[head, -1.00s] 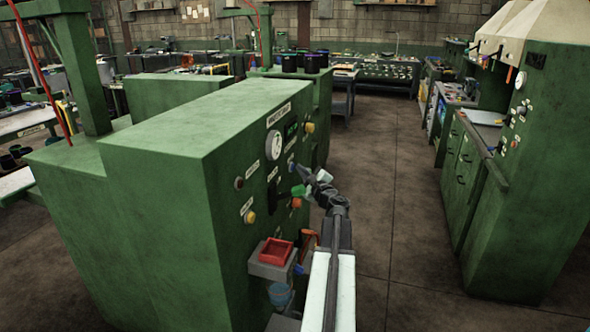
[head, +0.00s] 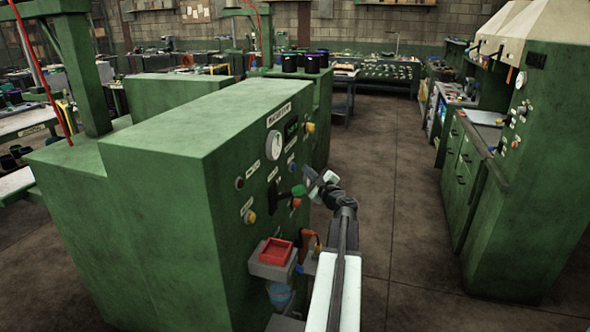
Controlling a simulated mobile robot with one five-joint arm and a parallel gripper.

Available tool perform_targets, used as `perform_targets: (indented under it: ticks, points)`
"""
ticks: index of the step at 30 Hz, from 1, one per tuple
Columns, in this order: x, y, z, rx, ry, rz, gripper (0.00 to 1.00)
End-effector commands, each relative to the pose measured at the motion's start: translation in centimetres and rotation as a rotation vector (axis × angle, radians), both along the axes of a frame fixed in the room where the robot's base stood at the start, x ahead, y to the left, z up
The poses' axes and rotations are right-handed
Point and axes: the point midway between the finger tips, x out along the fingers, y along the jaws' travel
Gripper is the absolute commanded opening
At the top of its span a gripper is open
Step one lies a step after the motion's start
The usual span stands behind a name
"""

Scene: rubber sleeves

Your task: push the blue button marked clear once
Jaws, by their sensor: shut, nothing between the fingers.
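The green machine panel (head: 238,215) faces right, in steep side view. My gripper (head: 306,170) is shut and empty. Its tips are just right of and slightly below the blue button in the picture, with a small gap seeming to separate them from the panel. Whether the button is pressed in cannot be told.
A white gauge (head: 274,146), a yellow button (head: 249,217), a green knob (head: 298,191) and a yellow knob (head: 310,127) crowd the panel. The floor (head: 385,200) to the right is clear.

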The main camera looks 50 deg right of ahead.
Motion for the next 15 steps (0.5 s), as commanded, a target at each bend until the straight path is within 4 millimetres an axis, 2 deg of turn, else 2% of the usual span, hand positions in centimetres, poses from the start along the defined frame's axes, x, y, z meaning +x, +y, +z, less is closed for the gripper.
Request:
perform_targets:
  ticks: [9, 15]
  points:
    - [-3.2, -1.1, 0.0, 0.000, 0.000, -0.004, 0.00]
    - [-4.1, -1.3, 0.0, 0.000, 0.001, -0.001, 0.00]
